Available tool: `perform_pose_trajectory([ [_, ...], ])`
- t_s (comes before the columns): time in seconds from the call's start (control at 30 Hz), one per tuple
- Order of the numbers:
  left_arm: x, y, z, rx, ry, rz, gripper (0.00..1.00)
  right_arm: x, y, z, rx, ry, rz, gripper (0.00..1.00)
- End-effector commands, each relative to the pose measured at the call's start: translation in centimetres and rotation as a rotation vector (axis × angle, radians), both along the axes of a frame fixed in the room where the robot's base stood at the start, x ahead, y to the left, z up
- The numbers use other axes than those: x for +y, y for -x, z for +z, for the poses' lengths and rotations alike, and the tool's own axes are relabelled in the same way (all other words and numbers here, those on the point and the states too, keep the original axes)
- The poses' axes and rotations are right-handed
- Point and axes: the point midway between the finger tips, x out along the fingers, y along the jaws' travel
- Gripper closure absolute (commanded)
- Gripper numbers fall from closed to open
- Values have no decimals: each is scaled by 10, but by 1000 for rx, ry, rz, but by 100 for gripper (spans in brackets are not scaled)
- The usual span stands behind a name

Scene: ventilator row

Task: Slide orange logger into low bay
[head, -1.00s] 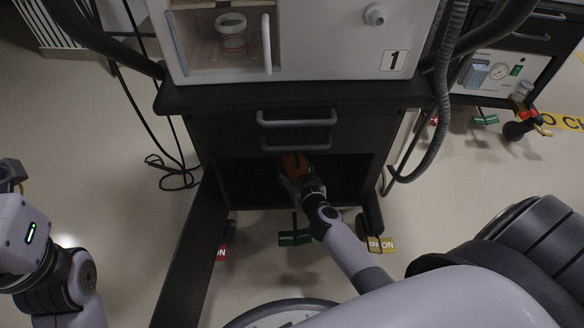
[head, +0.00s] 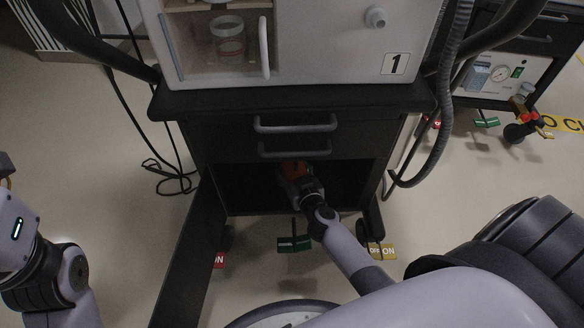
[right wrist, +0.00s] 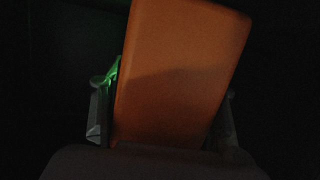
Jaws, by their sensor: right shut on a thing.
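The orange logger (head: 293,168) is at the mouth of the dark low bay (head: 345,185) under the drawers of cart 1. My right gripper (head: 297,183) reaches into the bay opening and is shut on the logger. In the right wrist view the logger (right wrist: 180,75) stands out between the fingers, slightly tilted, with its far part in dark surroundings. The bay's floor and back are too dark to make out. Of my left arm, only the part at the left edge of the head view shows; its fingers are not visible.
Two drawer handles (head: 295,124) sit just above the bay. An open black door (head: 187,262) stands at the bay's left side. A corrugated hose (head: 445,110) runs down the cart's right side.

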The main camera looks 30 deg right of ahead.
Motion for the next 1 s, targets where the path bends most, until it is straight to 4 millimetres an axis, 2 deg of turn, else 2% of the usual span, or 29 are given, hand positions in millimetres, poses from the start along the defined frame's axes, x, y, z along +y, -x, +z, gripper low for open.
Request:
perform_pose_trajectory([
  [0.33, -2, -2, -3, 12, -12, 1, 60, 0, -1, 0, -3, 0, 1, 73],
  [0.37, -2, -2, -3, 12, -12, 1, 60, 0, -1, 0, -3, 0, 1, 45],
  [0.4, -2, -3, -3, 12, -12, 1, 60, 0, -1, 0, -3, 0, 1, 42],
  [0.73, -1, -2, -3, 11, -8, 0, 60, 0, 0, -1, -1, 0, 0, 21],
  [1.0, 0, -2, -2, 8, 2, 0, 60, 0, 1, -3, 3, 0, 0, 21],
])
